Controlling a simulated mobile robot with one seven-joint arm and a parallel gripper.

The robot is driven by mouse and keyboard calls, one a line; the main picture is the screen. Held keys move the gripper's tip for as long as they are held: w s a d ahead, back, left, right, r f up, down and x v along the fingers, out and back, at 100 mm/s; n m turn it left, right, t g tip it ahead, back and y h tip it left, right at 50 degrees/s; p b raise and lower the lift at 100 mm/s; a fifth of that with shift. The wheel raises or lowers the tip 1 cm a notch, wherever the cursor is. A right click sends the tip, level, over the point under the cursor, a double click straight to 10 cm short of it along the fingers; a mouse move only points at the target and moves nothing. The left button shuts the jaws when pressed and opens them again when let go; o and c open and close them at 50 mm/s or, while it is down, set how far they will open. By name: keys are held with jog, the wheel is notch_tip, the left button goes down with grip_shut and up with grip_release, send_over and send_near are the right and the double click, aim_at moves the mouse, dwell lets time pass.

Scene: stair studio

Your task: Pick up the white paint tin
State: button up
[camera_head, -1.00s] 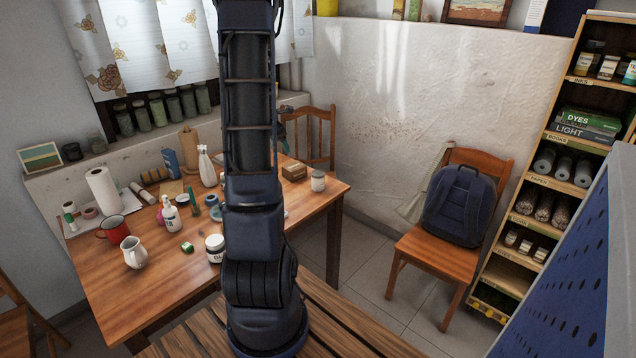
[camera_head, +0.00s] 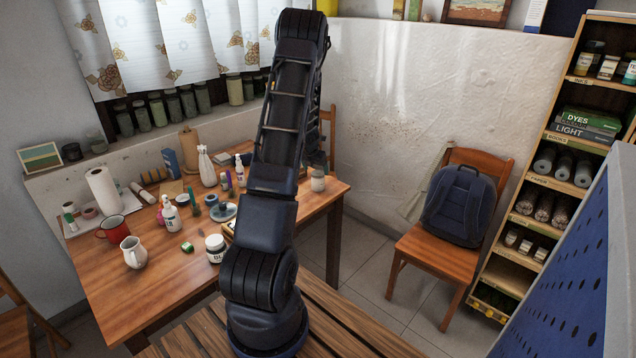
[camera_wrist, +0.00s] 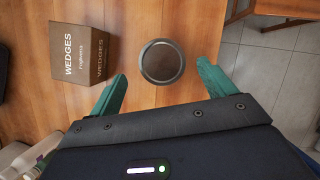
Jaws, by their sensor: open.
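A small whitish tin (camera_head: 318,183) with a grey lid stands upright near the right end of the wooden table. In the wrist view, a round dark-grey lid (camera_wrist: 162,62), seen from above, appears to be this tin's. My gripper (camera_wrist: 162,80) is open above it. One teal finger is left of the lid and one right of it, with gaps; neither visibly touches it. The tin's side is hidden in the wrist view. Another white container (camera_head: 215,247) with black lettering stands at the table's front edge.
A brown WEDGES box (camera_wrist: 80,55) sits just left of the tin. The table edge and floor (camera_wrist: 268,60) lie to the right. A mug (camera_head: 112,229), a jug (camera_head: 133,252) and several bottles crowd the table's left half.

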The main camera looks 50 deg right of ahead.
aim_at(319, 178)
jog(key=shift+x, duration=3.8)
jog(key=shift+s+a, duration=0.1)
jog(key=shift+s, duration=0.1)
jog(key=c, duration=1.3)
